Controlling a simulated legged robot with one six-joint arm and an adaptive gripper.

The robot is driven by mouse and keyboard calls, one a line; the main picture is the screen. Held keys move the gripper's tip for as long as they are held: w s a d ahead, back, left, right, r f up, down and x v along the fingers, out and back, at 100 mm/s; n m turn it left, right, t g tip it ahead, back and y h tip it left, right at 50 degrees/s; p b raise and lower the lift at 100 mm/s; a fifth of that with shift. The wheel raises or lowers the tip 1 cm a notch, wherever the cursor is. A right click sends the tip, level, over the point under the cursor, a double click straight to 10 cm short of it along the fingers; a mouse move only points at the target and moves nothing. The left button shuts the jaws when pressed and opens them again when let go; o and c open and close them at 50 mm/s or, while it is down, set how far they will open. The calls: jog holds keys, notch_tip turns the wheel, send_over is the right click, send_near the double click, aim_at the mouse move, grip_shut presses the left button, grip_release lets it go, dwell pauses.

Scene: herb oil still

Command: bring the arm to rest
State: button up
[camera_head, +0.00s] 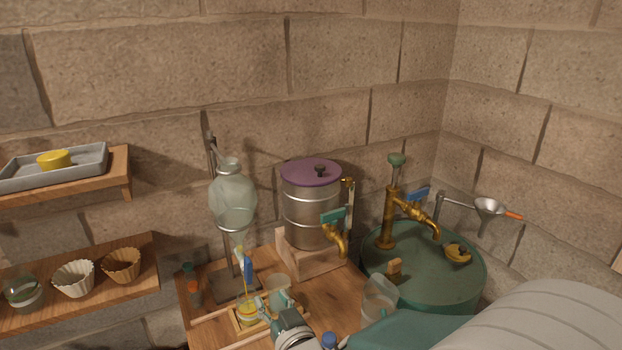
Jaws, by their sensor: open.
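My gripper (272,308) is low in the head view, over the front of the wooden bench (330,295). It is open, and I see nothing held between its fingers. My arm comes in from the lower right, and its wrist is partly cut off by the bottom edge. A clear glass beaker (279,290) stands right behind the fingers. Whether the fingers touch either one, I cannot tell.
A glass separating funnel (233,205) hangs on a stand above the jar. A steel pot (308,215) with a purple lid and tap stands behind. A green drum (425,280) with brass taps and a clear jug (380,300) are at right. Shelves (125,285) are at left.

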jog(key=s+d+r+m+g+h, duration=0.1)
jog(key=s+d+r+g+h, duration=0.15)
jog(key=d, duration=0.45)
jog(key=s+d+r+m+g+h, duration=0.1)
jog(key=s+d+g+h, duration=0.15)
jog(key=d, duration=0.35)
jog(key=s+d+r+m+g+h, duration=0.1)
jog(key=s+d+h, duration=0.2)
jog(key=d, duration=0.4)
jog(key=s+d+r+m+g+h, duration=0.1)
jog(key=s+d+g, duration=0.2)
jog(key=s, duration=0.7)
jog(key=shift+d+m, duration=0.4)
jog(key=shift+d, duration=0.6)
jog(key=shift+w+r, duration=0.1)
jog(key=shift+w, duration=0.1)
